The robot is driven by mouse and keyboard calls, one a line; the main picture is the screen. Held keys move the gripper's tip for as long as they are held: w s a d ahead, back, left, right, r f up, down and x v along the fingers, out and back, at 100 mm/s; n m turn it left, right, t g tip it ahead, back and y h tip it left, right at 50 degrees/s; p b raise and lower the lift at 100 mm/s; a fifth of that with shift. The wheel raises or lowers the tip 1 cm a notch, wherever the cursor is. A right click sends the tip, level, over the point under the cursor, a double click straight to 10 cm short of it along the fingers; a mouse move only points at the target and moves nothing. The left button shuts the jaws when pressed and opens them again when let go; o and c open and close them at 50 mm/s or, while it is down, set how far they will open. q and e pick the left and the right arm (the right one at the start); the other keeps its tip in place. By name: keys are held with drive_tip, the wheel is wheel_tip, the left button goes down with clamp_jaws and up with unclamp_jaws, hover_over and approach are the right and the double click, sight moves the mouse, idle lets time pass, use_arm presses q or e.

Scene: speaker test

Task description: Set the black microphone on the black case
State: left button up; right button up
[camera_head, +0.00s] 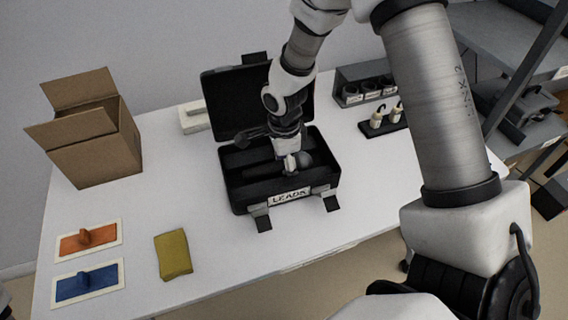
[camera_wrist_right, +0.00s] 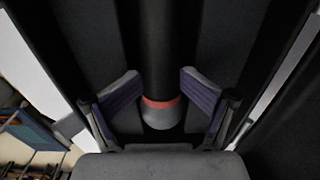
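The open black case (camera_head: 237,190) stands on the white table, lid up at the back and a "LEADK" label on its front. My right gripper (camera_head: 290,158) reaches down over the case. In the right wrist view, its two fingers (camera_wrist_right: 157,88) are apart on either side of a black microphone (camera_wrist_right: 160,50) with a red band and grey rounded end. My left gripper is out of view.
A cardboard box (camera_head: 98,150) stands open at the left. A dark rack (camera_head: 385,122) with small white items stands right of the case. Front-centre table is clear.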

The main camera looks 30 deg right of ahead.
drive_tip(key=shift+r+p, duration=0.3)
drive_tip(key=shift+w+r+p, duration=0.1)
drive_tip(key=shift+r+p, duration=0.55)
drive_tip(key=shift+r, duration=0.1)
wheel_tip(320, 180, up, 11)
drive_tip(key=shift+d+r, duration=0.1)
